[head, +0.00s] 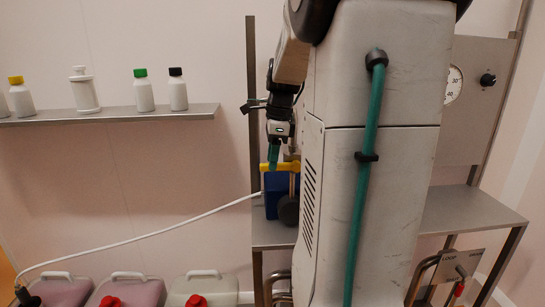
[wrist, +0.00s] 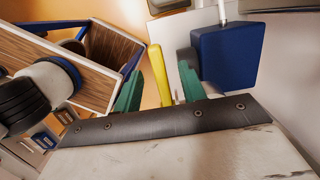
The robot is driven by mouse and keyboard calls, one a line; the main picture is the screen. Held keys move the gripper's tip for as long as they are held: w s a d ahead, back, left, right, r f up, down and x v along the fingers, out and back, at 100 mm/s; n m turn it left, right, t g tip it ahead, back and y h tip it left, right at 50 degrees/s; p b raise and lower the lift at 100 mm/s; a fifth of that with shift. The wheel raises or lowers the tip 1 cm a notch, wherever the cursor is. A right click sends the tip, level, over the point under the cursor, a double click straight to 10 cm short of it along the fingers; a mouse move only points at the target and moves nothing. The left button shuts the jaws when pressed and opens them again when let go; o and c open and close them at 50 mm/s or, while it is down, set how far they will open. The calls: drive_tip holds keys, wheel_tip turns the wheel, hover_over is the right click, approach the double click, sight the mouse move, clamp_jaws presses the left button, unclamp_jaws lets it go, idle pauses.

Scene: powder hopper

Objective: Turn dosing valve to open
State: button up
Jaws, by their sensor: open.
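The dosing valve's yellow lever (head: 280,167) shows beside a blue box (head: 277,190) above the grey shelf in the head view. In the wrist view the yellow lever (wrist: 158,72) stands between the two teal fingers of my gripper (wrist: 161,75), with visible gaps on both sides. My gripper (head: 273,155) points down at the lever in the head view and is open. The blue box (wrist: 228,52) is right of the fingers in the wrist view. My arm hides part of the valve area, and the valve's joint is not clear.
A white hose (head: 150,233) runs from the blue box to the lower left. A wall shelf (head: 110,117) holds several bottles. Several canisters (head: 203,288) stand below. A metal post (head: 252,100) rises close to my gripper. A panel with a gauge (head: 453,84) is at right.

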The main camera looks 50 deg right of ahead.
drive_tip(key=r, duration=0.7)
drive_tip(key=shift+s+d+r, duration=0.35)
drive_tip(key=shift+s, duration=0.05)
drive_tip(key=shift+n, duration=0.8)
drive_tip(key=s+a+f+n, duration=0.3)
drive_tip(key=s+a+n, duration=0.1)
drive_tip(key=a+n, duration=0.4)
drive_tip(key=s+a+f+n, duration=0.3)
drive_tip(key=a+n, duration=0.6)
drive_tip(key=a, duration=0.3)
drive_tip(key=s+a+f+n+h, duration=0.1)
drive_tip(key=s+a+f+n, duration=0.3)
drive_tip(key=a+n, duration=0.5)
drive_tip(key=shift+s+a+f, duration=0.35)
drive_tip(key=shift+a+f, duration=0.3)
drive_tip(key=shift+a, duration=0.2)
drive_tip(key=shift+a+r, duration=0.1)
drive_tip(key=shift+a, duration=0.1)
